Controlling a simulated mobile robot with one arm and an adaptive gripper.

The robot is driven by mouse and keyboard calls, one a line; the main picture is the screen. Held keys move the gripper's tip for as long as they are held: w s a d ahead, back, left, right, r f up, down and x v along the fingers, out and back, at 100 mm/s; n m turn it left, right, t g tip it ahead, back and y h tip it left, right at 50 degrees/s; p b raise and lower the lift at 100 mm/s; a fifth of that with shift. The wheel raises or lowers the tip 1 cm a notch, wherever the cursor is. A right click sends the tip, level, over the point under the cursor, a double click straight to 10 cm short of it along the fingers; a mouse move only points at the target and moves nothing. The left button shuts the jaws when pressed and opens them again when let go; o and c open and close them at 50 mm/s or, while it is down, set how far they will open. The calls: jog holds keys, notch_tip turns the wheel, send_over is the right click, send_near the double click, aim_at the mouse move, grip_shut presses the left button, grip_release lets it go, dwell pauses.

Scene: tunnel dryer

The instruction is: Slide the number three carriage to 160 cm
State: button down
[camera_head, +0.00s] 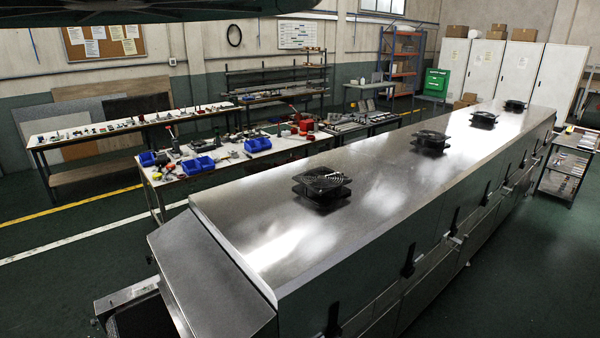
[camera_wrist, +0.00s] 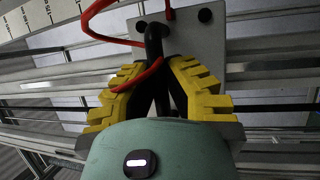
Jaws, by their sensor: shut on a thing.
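In the wrist view my gripper (camera_wrist: 158,92) has its yellow ribbed fingers closed on a black upright handle (camera_wrist: 154,45). The handle stands in front of a light grey plate (camera_wrist: 204,38) with dark round knobs or bolts, which looks like a carriage on metal rails. No number can be read on the plate. A pale strip with dark marks (camera_wrist: 50,22) runs along the upper left; its figures are too small to read. In the head view neither my gripper nor the carriage shows.
A red cable (camera_wrist: 104,38) loops left of the handle and passes close to the fingers. Metal rails (camera_wrist: 60,86) run across behind. In the head view the long steel dryer (camera_head: 380,180) with several black fans fills the right; a workbench (camera_head: 215,178) with blue bins stands behind it.

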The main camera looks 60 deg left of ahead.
jog(key=shift+f, duration=0.4)
jog(key=c, duration=1.3)
grip_release()
jog(key=o, duration=0.3)
jog(key=shift+r, duration=0.15)
jog(key=shift+a, duration=0.15)
jog(key=v, duration=1.1)
jog(key=shift+w+a, duration=0.2)
jog(key=shift+a, duration=0.15)
